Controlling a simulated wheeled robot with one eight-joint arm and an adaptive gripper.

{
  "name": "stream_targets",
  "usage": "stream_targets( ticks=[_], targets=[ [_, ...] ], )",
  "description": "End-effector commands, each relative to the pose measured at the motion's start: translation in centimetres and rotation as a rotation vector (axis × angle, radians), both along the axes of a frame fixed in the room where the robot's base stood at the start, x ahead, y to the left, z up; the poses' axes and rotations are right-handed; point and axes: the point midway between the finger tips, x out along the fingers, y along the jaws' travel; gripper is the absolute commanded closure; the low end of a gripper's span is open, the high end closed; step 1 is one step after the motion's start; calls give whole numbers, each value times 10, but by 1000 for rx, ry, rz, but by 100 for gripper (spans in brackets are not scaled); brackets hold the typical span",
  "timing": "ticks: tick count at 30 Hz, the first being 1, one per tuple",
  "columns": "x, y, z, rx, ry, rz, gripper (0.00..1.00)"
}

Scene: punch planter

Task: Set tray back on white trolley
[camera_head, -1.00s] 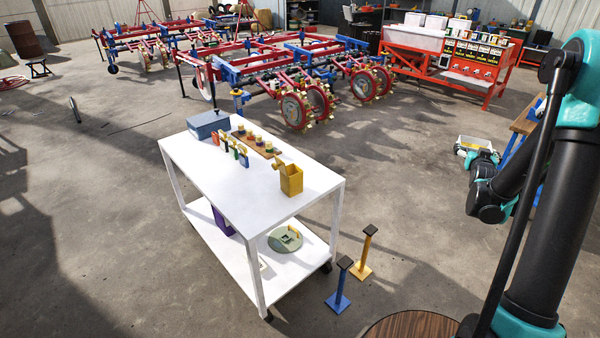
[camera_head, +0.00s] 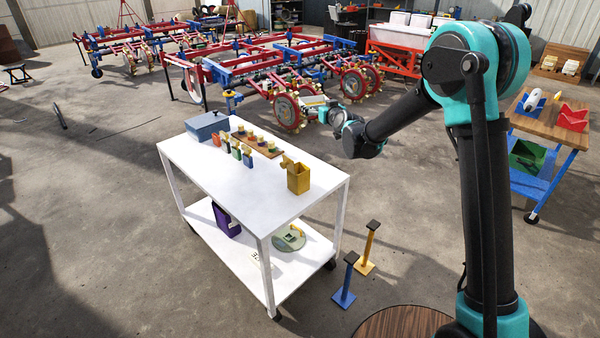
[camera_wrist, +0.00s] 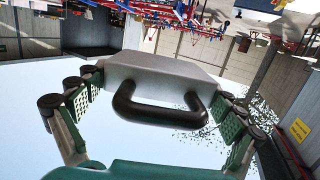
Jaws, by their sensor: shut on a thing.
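The white trolley (camera_head: 240,190) stands in the middle of the head view, with a flat top and a lower shelf. My gripper (camera_head: 331,114) is beyond the trolley's far right side, higher than its top and apart from it. It is shut on the tray (camera_head: 311,104), small and pale in the head view against the red planter. In the wrist view the tray (camera_wrist: 160,66) is a grey body with a black handle facing me. My gripper (camera_wrist: 160,92) has its fingers at both sides of it. The tray's contents cannot be made out.
On the trolley top are a blue-grey box (camera_head: 207,125), small coloured holders (camera_head: 236,150), a wooden rack (camera_head: 258,146) and a yellow bin (camera_head: 298,179). The front left top is bare. Blue (camera_head: 345,280) and yellow (camera_head: 369,248) stands are at right; a wooden-topped table (camera_head: 545,120) is farther right.

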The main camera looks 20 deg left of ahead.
Motion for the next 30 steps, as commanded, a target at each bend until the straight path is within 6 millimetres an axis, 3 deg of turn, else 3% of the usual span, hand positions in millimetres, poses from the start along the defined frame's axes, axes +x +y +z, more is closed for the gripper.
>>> stream_targets(
  ticks=[3, 7, 10, 24, 30],
  targets=[
    [-18, 33, 7, 1, -1, 46, 42],
    [-27, 49, 9, 2, -1, 69, 42],
    [-28, 53, -1, 1, -2, 73, 42],
    [-27, 52, -112, 2, -1, 72, 42],
    [-27, 51, -144, 2, -1, 72, 42]
  ],
)
